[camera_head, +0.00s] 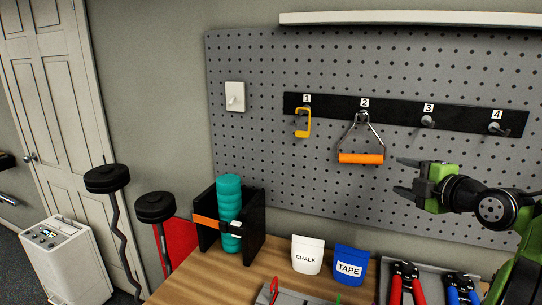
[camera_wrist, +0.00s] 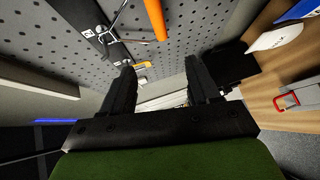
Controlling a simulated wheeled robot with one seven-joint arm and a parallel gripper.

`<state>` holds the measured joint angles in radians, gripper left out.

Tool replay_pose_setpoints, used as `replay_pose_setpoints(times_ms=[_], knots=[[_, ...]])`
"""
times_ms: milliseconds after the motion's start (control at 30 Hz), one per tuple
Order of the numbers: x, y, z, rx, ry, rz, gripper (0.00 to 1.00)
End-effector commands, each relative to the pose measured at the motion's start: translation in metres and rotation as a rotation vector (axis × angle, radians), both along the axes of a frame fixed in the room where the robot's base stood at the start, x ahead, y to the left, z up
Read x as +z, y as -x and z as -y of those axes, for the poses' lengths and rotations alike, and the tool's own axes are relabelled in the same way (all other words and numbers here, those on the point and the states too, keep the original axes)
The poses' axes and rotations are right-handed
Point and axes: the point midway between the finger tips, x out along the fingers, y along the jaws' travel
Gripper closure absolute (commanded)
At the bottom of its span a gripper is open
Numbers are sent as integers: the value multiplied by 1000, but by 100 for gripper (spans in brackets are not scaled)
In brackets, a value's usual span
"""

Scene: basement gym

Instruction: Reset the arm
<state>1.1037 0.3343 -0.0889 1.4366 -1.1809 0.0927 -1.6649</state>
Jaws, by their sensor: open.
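My gripper (camera_head: 405,177) is open and empty in the head view, at the right in front of the pegboard. Its fingers point left, just right of and slightly below the orange-handled grip (camera_head: 361,158), apart from it. That grip hangs from hook 2 of the black rail (camera_head: 390,112). In the wrist view my gripper's two dark fingers (camera_wrist: 160,85) stand apart with nothing between them. The orange handle (camera_wrist: 155,18) shows beyond them at the top.
A yellow carabiner (camera_head: 303,122) hangs on hook 1; hooks 3 (camera_head: 428,121) and 4 (camera_head: 496,128) are bare. The wooden bench (camera_head: 200,272) below holds a chalk bag (camera_head: 307,255), a tape bag (camera_head: 350,265), a teal roller (camera_head: 229,210) in a black holder, and red and blue hand grippers.

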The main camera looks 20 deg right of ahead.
Motion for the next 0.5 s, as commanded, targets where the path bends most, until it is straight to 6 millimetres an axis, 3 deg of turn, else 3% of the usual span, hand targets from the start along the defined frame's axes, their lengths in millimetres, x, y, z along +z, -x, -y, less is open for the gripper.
replay_pose_setpoints(times_ms=[67, 133, 267, 367, 500], knots=[[1, -3, -9, 2, -20, -13, 39], [0, -10, -35, -1, -90, -54, 39], [-13, -11, -120, -59, -340, -215, 39], [-33, 11, -182, -153, -542, -352, 39], [-70, 69, -251, -331, -794, -524, 39]])
